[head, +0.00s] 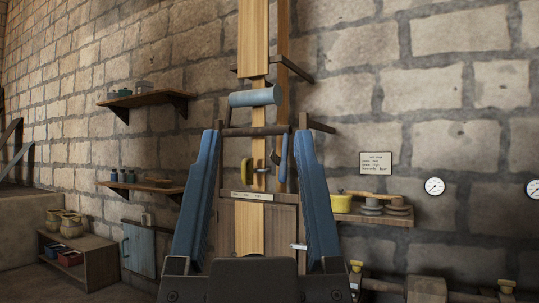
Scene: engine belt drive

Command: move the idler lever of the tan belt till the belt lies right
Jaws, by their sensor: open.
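The tan belt (254,40) runs straight up and down in the middle of the head view, with a second narrower tan strip (283,90) just right of it. A pale blue roller (254,97) lies across the belt, slightly tilted. Below it are a dark crossbar (258,131), a yellow disc (246,172) and a blue handle (283,158). I cannot tell which part is the idler lever. My gripper (256,133) is open, its two blue fingers wide apart on either side of the belt's lower part. Nothing shows gripped. Its dark palm hides the belt's lower end.
A wooden shelf (373,217) with a yellow pot and round parts stands right of my gripper. Two shelves (150,98) hang on the stone wall at left. A low cabinet (97,262) with jars stands at lower left. Gauges (434,187) and a notice (376,163) are on the wall.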

